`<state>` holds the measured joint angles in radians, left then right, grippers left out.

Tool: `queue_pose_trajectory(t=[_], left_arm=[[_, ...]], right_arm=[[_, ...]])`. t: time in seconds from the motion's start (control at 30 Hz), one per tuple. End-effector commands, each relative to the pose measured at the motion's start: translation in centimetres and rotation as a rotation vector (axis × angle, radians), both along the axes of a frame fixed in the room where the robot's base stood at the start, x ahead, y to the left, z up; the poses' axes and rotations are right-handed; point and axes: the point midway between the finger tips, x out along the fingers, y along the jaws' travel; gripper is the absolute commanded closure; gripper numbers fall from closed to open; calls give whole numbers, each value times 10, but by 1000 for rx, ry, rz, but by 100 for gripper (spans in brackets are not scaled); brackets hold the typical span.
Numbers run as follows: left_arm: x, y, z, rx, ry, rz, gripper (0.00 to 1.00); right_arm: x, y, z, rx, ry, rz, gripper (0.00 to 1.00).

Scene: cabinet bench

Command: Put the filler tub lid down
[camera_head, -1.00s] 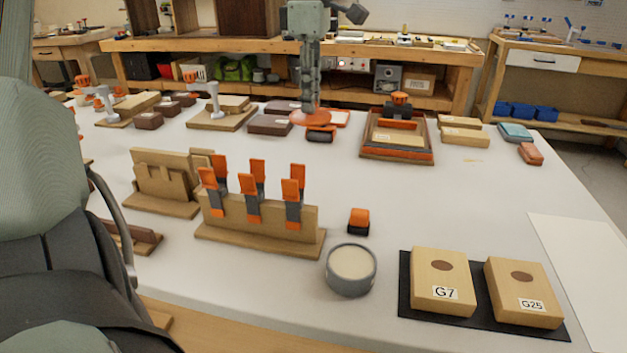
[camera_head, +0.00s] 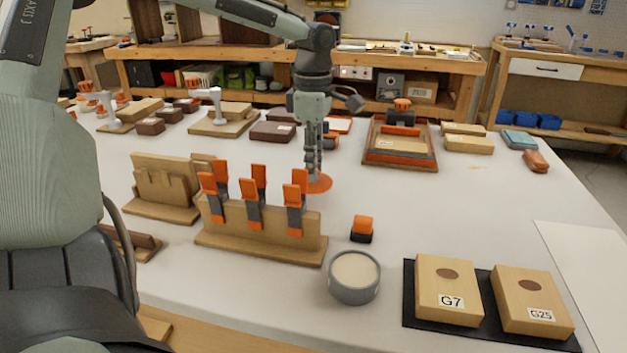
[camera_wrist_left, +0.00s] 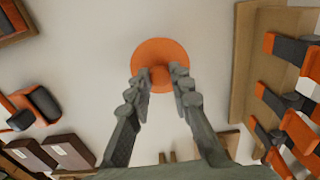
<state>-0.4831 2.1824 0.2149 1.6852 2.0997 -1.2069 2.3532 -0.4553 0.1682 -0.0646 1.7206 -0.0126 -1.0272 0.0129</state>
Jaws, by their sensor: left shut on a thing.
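The filler tub lid is an orange disc (camera_head: 318,183) with a small knob, just behind the clamp rack in the head view. My left gripper (camera_head: 314,172) points down and is shut on the lid's knob. In the left wrist view the lid (camera_wrist_left: 160,62) sits between the fingertips of the gripper (camera_wrist_left: 160,76). I cannot tell whether the lid touches the table. The filler tub (camera_head: 354,277), grey and round with pale filler, stands open at the front. My right gripper is not in view.
A wooden rack (camera_head: 270,232) with orange clamps stands left of the tub. A small orange and black block (camera_head: 362,229) is behind the tub. Boxes G7 (camera_head: 448,290) and G25 (camera_head: 532,302) lie on a black mat at right. The table centre right is clear.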

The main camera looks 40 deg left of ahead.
Motion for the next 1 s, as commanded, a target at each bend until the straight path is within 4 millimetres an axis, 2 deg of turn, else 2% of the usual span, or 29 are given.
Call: queue_pose_trajectory(t=[0.3,0.67,0.7,0.83,1.0], left_arm=[[-1,0,-37,1,3,1,95],[0,0,-40,0,0,1,95],[0,0,-40,0,0,1,77],[0,0,-40,0,0,1,61],[0,0,-40,0,0,1,59]], right_arm=[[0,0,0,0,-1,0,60],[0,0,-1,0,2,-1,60],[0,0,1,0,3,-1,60],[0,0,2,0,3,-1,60],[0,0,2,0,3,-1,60]])
